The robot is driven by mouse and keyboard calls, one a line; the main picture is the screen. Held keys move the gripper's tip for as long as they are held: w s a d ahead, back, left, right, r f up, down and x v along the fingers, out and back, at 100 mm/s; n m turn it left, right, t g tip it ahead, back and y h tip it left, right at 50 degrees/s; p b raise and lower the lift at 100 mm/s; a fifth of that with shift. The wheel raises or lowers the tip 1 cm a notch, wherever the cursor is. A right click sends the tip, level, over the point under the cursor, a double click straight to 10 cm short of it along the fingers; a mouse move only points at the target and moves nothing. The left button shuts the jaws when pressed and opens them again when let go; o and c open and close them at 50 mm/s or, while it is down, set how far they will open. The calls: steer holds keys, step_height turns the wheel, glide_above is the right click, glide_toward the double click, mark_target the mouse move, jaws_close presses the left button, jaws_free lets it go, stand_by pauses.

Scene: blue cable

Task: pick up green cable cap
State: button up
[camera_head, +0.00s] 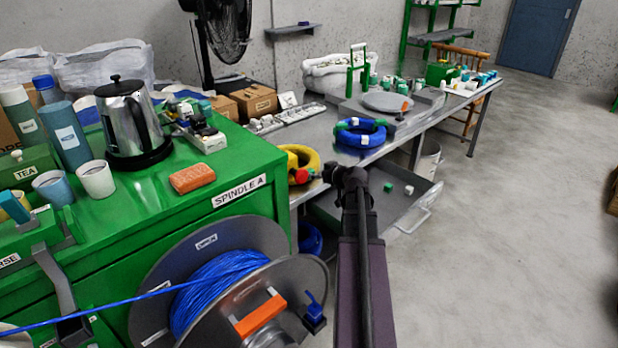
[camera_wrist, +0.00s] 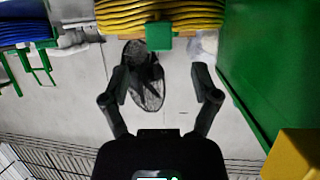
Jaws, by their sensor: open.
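In the wrist view a green cable cap (camera_wrist: 159,36) sits at the edge of a yellow cable coil (camera_wrist: 190,16). My gripper (camera_wrist: 159,80) is open, with nothing between its fingers. The cap appears above the gap between the fingertips, apart from both. In the head view the yellow coil (camera_head: 306,155) lies at the near left of the metal workbench (camera_head: 330,114). My gripper end (camera_head: 335,174) is beside that coil; its fingers are too small to make out there. The cap on the yellow coil cannot be made out clearly in the head view.
A blue coil (camera_head: 360,140) with green parts lies farther back. An open drawer (camera_head: 400,208) below the bench holds small green and white pieces. The green cabinet (camera_head: 240,165) with a kettle (camera_head: 128,118) stands left, a blue cable spool (camera_head: 215,285) before it.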

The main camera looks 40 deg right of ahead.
mark_target(310, 170)
steer(key=shift+w+f, duration=0.15)
steer(key=shift+w, duration=0.2)
steer(key=b+x, duration=0.2)
steer(key=x, duration=0.2)
steer(key=shift+f, duration=0.2)
steer(key=shift+w+f, duration=0.15)
steer(key=shift+w, duration=0.25)
steer(key=c, duration=0.8)
